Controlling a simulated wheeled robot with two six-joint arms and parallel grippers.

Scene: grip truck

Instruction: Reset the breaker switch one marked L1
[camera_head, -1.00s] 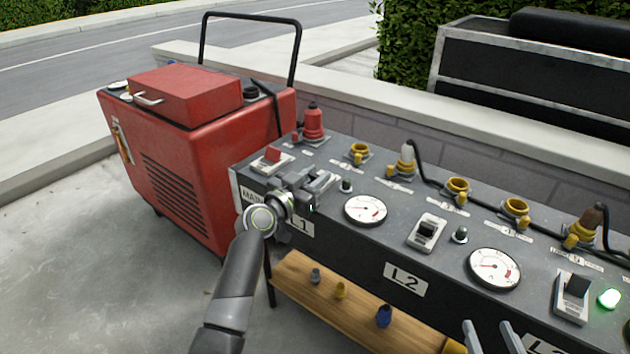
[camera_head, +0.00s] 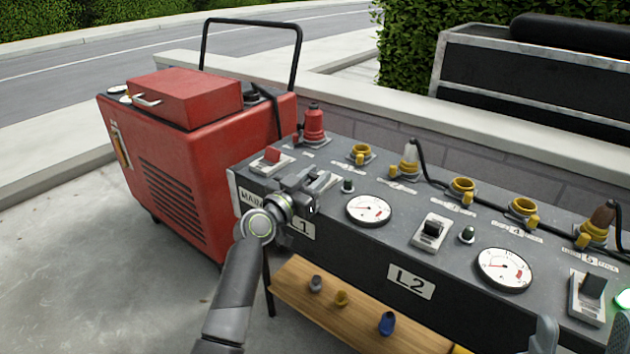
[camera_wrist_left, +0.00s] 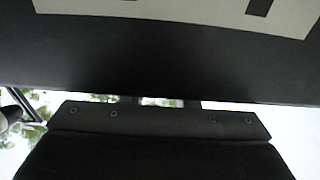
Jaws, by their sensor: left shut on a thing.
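The L1 breaker switch sits on the grey distribution panel (camera_head: 390,205), left of the first round gauge. Its light plate (camera_head: 326,180) shows only partly, and its lever is hidden by my left gripper (camera_head: 308,184). That gripper is shut on the switch. The L1 label (camera_head: 304,229) on the front face is partly covered by my left wrist. In the left wrist view, the panel's dark front face (camera_wrist_left: 160,65) fills the upper part with the bottom of a label, and the fingertips are hidden. My right gripper (camera_head: 582,333) shows at the bottom right, fingers apart and empty.
The L2 switch (camera_head: 431,231) and L2 label (camera_head: 411,281) are to the right. A red switch (camera_head: 272,156) is at the panel's left end. Yellow sockets (camera_head: 463,187) line the back. A wooden shelf (camera_head: 350,315) holds small plugs below. A red generator (camera_head: 190,170) stands left.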

